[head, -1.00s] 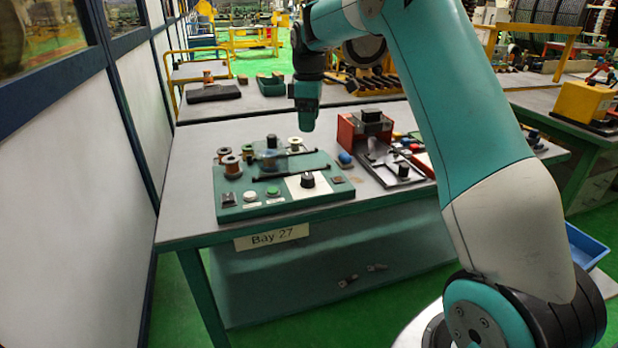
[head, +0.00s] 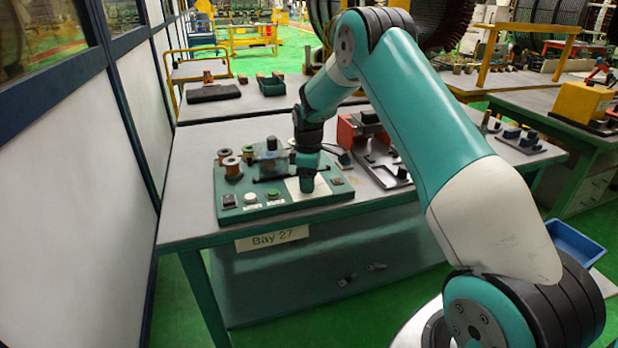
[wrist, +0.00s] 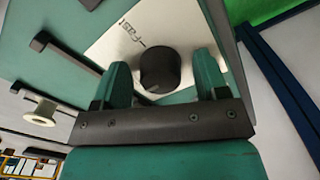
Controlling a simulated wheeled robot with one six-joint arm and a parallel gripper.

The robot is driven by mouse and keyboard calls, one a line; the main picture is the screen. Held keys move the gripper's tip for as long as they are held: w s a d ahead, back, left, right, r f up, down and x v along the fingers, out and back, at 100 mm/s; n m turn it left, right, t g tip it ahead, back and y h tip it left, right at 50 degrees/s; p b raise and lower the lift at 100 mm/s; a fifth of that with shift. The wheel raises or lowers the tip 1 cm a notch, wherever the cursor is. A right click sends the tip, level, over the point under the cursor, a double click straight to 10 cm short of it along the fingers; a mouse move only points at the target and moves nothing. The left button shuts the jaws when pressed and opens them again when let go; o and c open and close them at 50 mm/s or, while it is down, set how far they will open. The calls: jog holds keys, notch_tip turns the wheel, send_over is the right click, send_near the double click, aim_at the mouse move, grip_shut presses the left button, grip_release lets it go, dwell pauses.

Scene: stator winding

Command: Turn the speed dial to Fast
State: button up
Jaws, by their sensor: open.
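The speed dial (wrist: 160,70) is a black round knob on a light plate (wrist: 187,28) in the wrist view. The word "Fast" (wrist: 128,32) is printed on the plate beside it. My gripper (wrist: 163,65) is open, with one green finger on each side of the dial. A gap shows on the left; I cannot tell whether either finger touches it. In the head view my gripper (head: 307,187) points down over the plate on the green control board (head: 240,213) and hides the dial. The dial's pointer direction is not clear.
The board also carries copper spools (head: 232,167), a white button (head: 250,198), a green button (head: 273,193) and black switches. Black rails (wrist: 68,60) lie beside the plate. A red and black fixture (head: 347,131) stands to the right. The grey table's front left is clear.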

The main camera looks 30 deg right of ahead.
jog(key=c, duration=0.9)
jog(key=m, duration=0.4)
jog(key=shift+m, duration=0.4)
jog(key=m, duration=0.4)
jog(key=shift+a+m+p, duration=0.1)
jog(key=shift+m+p, duration=0.2)
jog(key=m, duration=0.4)
jog(key=shift+m, duration=2.2)
